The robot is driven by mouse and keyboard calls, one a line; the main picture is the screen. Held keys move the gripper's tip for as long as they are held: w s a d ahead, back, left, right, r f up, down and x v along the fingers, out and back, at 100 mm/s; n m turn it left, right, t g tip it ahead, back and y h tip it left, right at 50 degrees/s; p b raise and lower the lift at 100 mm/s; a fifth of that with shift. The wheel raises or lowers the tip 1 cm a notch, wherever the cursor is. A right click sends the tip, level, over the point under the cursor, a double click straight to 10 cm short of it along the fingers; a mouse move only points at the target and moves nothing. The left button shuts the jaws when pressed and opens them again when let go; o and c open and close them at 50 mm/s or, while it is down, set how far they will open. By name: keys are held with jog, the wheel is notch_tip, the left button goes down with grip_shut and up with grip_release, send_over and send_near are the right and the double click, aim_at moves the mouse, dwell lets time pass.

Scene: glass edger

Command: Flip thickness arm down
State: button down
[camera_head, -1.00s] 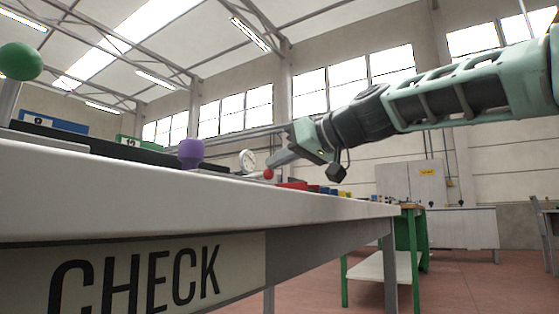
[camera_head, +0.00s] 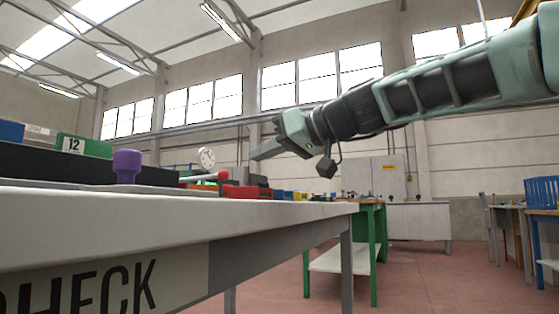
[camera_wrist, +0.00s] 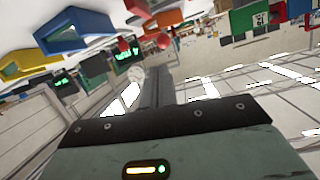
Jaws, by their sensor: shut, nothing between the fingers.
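The likely thickness arm is a thin light rod with a red ball knob (camera_head: 223,175), lying nearly level above the bench top in the head view. A round white dial gauge (camera_head: 206,157) stands just behind it. My gripper (camera_head: 254,155) is shut and empty, to the right of the red knob and a little higher, apart from it in the picture. In the wrist view my shut fingers (camera_wrist: 154,88) point toward the dial gauge (camera_wrist: 137,73). A red ball (camera_wrist: 163,40) shows beyond the fingertips there; the rod is hard to make out.
A purple knob (camera_head: 127,166) stands on the white bench (camera_head: 200,207) at left, near a green block marked 12 (camera_head: 83,146). A green-legged table (camera_head: 368,250) stands behind.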

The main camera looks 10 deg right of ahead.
jog(key=shift+s+d+f, duration=0.3)
jog(key=shift+s+d, duration=0.25)
jog(key=shift+d, duration=0.05)
jog(key=shift+s+d+f, duration=0.25)
jog(key=shift+s+d, duration=0.25)
jog(key=shift+d, duration=0.1)
